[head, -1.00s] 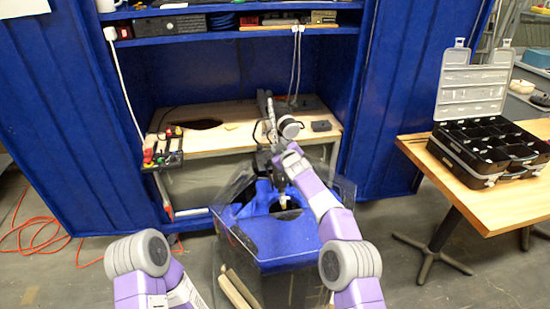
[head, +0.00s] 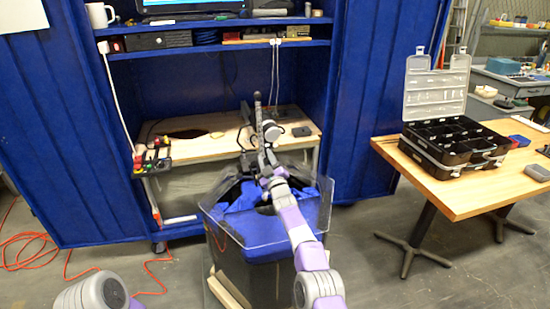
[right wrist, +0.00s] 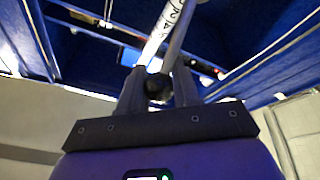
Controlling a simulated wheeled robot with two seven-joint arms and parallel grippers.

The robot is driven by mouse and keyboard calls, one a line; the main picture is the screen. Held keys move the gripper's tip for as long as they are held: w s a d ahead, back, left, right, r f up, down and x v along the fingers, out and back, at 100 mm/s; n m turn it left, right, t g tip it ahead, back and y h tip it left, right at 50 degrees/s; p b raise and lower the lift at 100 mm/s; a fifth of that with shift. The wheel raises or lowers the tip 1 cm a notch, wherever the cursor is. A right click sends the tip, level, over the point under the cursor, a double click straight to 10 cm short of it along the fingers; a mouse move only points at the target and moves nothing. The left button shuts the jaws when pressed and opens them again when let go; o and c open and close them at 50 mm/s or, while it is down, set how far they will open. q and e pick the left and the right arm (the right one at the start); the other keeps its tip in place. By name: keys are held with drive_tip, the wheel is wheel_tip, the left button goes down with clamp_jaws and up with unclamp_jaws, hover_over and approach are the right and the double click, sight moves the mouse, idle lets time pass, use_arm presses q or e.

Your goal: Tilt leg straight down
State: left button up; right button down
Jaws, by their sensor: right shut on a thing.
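The leg is a thin dark pole with pale markings (head: 259,122). It stands nearly upright above the back of the tank (head: 268,248), a dark box with clear upper walls and blue inside. My right gripper (head: 266,166) is at the lower part of the leg. In the right wrist view my right gripper (right wrist: 158,88) is shut on it, with a dark round part between the fingers. The leg (right wrist: 167,30) runs up and away from the fingers there. The leg's lower end is hidden by my right arm. Only a rounded link of my left arm shows at bottom left.
Behind the tank is a wooden bench (head: 215,150) in a blue cabinet, with a control box (head: 153,160) at its left front. A wooden table (head: 470,195) with an open black case (head: 452,145) stands right. Orange cable (head: 35,250) lies on the left floor.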

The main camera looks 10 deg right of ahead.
drive_tip(key=shift+s+f+t+p, duration=0.3)
drive_tip(key=shift+s+p, duration=0.05)
drive_tip(key=shift+p, duration=0.45)
drive_tip(key=shift+s+y+p, duration=0.15)
drive_tip(key=shift+y+p, duration=0.15)
drive_tip(key=shift+p, duration=0.1)
drive_tip(key=shift+s+f+t+p, duration=0.25)
drive_tip(key=shift+f+t+p, duration=0.05)
drive_tip(key=shift+p, duration=0.3)
drive_tip(key=shift+s+d+f, duration=0.1)
drive_tip(key=shift+f, duration=0.05)
drive_tip(key=shift+s+f+p, duration=0.15)
drive_tip(key=shift+f+p, duration=0.2)
drive_tip(key=shift+p, duration=0.15)
drive_tip(key=c, duration=0.8)
unclamp_jaws()
drive_tip(key=shift+r, duration=0.3)
drive_tip(key=shift+r, duration=0.1)
